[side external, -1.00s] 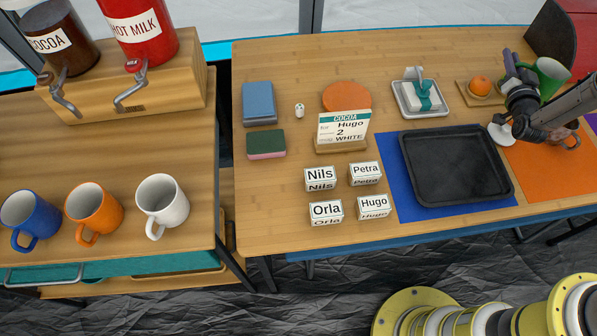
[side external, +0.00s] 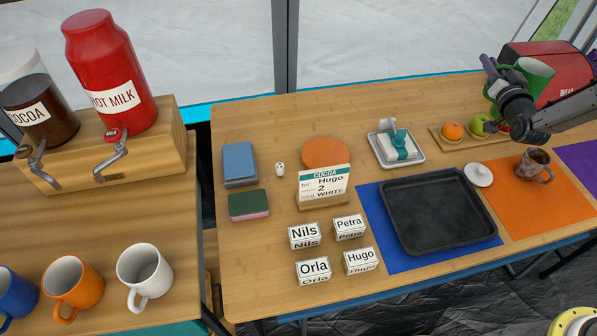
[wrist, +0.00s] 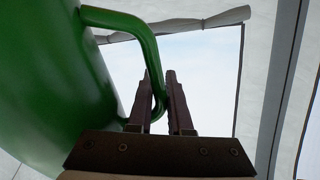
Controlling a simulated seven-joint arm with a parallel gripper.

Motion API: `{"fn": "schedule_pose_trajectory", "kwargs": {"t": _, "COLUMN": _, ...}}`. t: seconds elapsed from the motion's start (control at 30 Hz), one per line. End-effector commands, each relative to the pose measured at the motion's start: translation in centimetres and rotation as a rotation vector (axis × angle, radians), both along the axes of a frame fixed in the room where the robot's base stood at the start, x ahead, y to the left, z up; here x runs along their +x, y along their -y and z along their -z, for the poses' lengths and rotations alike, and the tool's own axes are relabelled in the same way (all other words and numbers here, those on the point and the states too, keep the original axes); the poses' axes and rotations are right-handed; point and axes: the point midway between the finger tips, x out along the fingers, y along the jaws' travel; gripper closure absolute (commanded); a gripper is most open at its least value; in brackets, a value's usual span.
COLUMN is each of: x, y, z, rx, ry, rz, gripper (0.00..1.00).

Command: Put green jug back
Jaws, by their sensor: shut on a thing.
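The green jug (side external: 537,74) is in the air at the upper right of the side external view, above the back of the table. My gripper (side external: 493,78) is shut on its handle, and the jug hangs to the right of the fingers there. In the wrist view the jug's green body (wrist: 45,80) fills the left side. Its handle loops between the fingers (wrist: 165,95) of my gripper. The jug's base is hidden in the side view.
A fruit board (side external: 450,146) with fruit lies below the jug, and a red bread bin (side external: 558,62) stands behind it. A patterned mug (side external: 532,165) stands on the orange mat (side external: 520,212). A white lid (side external: 478,175) lies beside the black tray (side external: 440,212).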

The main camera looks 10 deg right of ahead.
Motion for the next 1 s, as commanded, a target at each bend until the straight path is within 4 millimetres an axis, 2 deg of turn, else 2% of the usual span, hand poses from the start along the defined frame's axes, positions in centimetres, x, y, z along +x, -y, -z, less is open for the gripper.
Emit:
{"fn": "schedule_pose_trajectory", "kwargs": {"t": 0.27, "x": 0.2, "y": -5.1, "z": -0.4, "rx": 0.000, "ry": 0.005, "rz": -0.114, "gripper": 1.00}}
{"fn": "schedule_pose_trajectory", "kwargs": {"t": 0.47, "x": -0.2, "y": -10.4, "z": -0.5, "rx": -0.001, "ry": 0.005, "rz": -0.236, "gripper": 1.00}}
{"fn": "schedule_pose_trajectory", "kwargs": {"t": 0.57, "x": -0.8, "y": -14.0, "z": -0.6, "rx": -0.001, "ry": 0.007, "rz": -0.319, "gripper": 1.00}}
{"fn": "schedule_pose_trajectory", "kwargs": {"t": 0.77, "x": -3.1, "y": -22.6, "z": -0.6, "rx": 0.000, "ry": 0.006, "rz": -0.524, "gripper": 1.00}}
{"fn": "schedule_pose_trajectory", "kwargs": {"t": 1.0, "x": -8.1, "y": -32.7, "z": -0.6, "rx": 0.001, "ry": 0.005, "rz": -0.790, "gripper": 1.00}}
